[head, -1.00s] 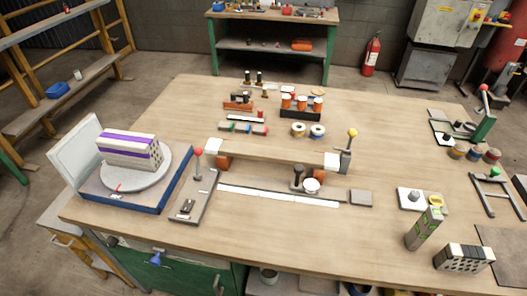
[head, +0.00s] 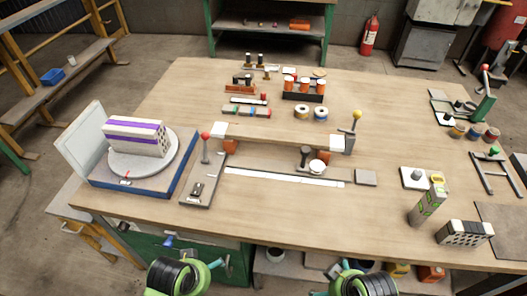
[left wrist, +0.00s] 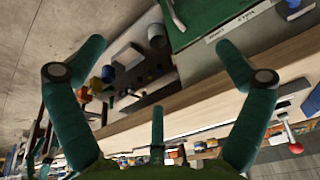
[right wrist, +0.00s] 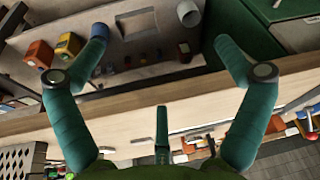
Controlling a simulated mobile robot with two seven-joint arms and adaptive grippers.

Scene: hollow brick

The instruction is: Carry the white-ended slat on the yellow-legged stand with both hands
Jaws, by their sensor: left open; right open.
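The slat (head: 280,139) is a long light-brown bar with a white block at each end. It lies level across the middle of the table, raised on orange-brown supports (head: 230,147). My left gripper (left wrist: 161,45) is open and empty, low at the table's near edge; in the head view its wrist shows at bottom left of centre. My right gripper (right wrist: 160,38) is open and empty, also at the near edge, right of centre. Both are well apart from the slat. A low stand with yellow legs (head: 103,243) is partly hidden behind the table's left corner.
A red-knobbed lever fixture (head: 205,150) stands by the slat's left end, and a yellow-knobbed lever (head: 355,125) by its right end. A white strip (head: 285,177) and a dark-handled tool (head: 304,157) lie in front. A turntable (head: 143,165) holds a purple-striped brick.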

